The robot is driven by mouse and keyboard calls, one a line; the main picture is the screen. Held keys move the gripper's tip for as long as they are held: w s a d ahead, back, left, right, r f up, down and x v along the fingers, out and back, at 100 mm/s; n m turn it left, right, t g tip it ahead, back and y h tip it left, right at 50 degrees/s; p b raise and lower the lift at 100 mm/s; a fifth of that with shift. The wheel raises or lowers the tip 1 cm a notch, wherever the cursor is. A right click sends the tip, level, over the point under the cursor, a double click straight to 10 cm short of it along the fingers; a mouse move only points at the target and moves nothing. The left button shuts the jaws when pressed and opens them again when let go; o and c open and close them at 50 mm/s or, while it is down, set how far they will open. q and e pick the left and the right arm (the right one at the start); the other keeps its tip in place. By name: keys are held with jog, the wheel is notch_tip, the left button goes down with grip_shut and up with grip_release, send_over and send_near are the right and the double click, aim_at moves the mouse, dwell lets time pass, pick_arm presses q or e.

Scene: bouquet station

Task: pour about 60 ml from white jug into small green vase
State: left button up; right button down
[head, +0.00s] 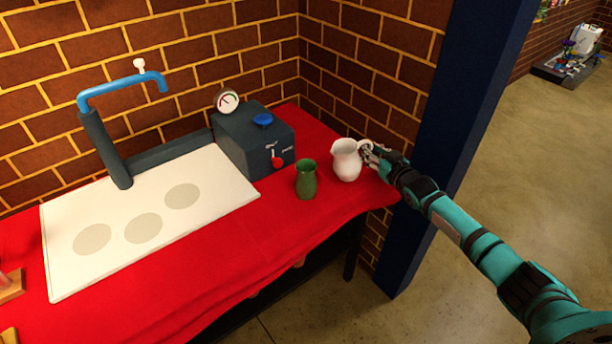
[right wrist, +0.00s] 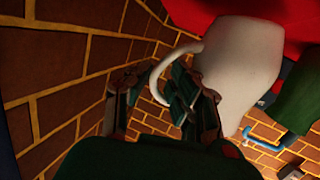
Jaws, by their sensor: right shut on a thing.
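The white jug (head: 346,161) is at the right end of the red-covered table, just right of the small green vase (head: 306,180). The vase stands upright on the red cloth. My right gripper (head: 368,154) is shut on the jug's handle, from the right. In the right wrist view the jug (right wrist: 240,70) fills the upper middle, its handle between the fingers (right wrist: 180,95), and the green vase (right wrist: 298,98) shows at the right edge. The jug looks upright in the head view; I cannot tell whether it touches the cloth. The liquid inside is not visible. My left gripper is not in view.
A dark box with a gauge and a red lever (head: 250,140) stands behind the vase. A white board (head: 150,245) with grey circles lies to the left, under a blue tap (head: 125,85). A dark blue post (head: 455,140) rises beside my right arm. Brick walls close off the back.

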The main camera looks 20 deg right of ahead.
jog(key=shift+w+d+f+m+b, duration=0.1)
jog(key=shift+d+f+m+b, duration=0.25)
jog(key=shift+b, duration=0.35)
jog(key=shift+d+f+m+b, duration=0.15)
jog(key=shift+f+m+b, duration=0.25)
jog(key=shift+b, duration=0.25)
